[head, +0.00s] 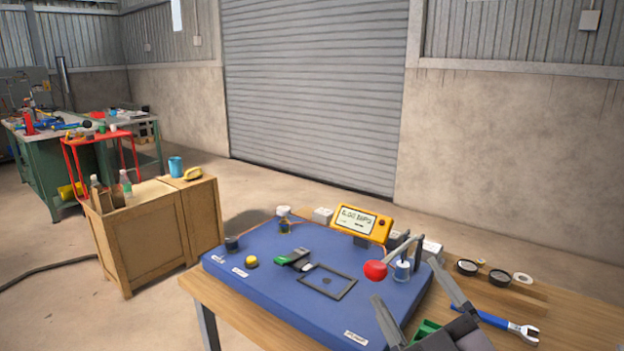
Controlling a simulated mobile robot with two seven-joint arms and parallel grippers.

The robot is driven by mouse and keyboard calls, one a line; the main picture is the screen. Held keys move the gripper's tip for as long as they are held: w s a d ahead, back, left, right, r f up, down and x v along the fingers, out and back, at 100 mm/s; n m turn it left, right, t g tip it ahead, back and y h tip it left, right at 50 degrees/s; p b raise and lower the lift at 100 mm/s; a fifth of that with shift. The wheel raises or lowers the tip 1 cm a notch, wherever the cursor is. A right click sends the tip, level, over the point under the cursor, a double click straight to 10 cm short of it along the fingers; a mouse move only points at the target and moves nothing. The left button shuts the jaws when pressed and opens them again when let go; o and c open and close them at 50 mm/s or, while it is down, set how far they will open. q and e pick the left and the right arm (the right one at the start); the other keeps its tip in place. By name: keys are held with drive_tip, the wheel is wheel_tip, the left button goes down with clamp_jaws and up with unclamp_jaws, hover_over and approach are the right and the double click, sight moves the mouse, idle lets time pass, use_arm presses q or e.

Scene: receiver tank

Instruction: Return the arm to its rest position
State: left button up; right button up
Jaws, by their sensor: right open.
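My right gripper (404,279) reaches in from the bottom right, over the right part of the blue panel (262,287). Its two grey fingers are spread apart with nothing held between them. A lever with a red ball knob (376,270) lies just beyond the fingertips; in this view the knob is close to the left fingertip, and I cannot tell the gap. A white and blue cylindrical part (402,271) stands beside the lever, seen between the fingers. My left gripper is not in view.
On the panel are a yellow display (362,222), a green and black tool (293,258), a black square frame (328,282) and a yellow button (251,261). A wooden cabinet (150,236) stands left.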

drive_tip(key=s+d+f+m+g+h, duration=0.3)
drive_tip(key=d+f+m+g+h, duration=0.1)
drive_tip(key=f, duration=0.4)
drive_tip(key=s+d+f+m+g+h, duration=0.2)
drive_tip(key=d+f+m+g+h, duration=0.15)
drive_tip(key=f, duration=0.45)
drive_tip(key=s+d+f+m+g, duration=0.1)
drive_tip(key=s+f+g, duration=0.45)
drive_tip(key=s, duration=0.35)
drive_tip(key=s+d+f+m+g, duration=0.1)
drive_tip(key=s+d+f+g, duration=0.1)
drive_tip(key=s+f+g, duration=0.5)
drive_tip(key=w+a+f+t+y, duration=0.2)
drive_tip(key=w+a+f+t, duration=0.1)
drive_tip(key=w+f+t, duration=0.2)
drive_tip(key=shift+a+f+t+y, duration=0.3)
drive_tip(key=shift+f+t, duration=1.05)
drive_tip(key=shift+t, duration=1.05)
drive_tip(key=shift+d, duration=0.1)
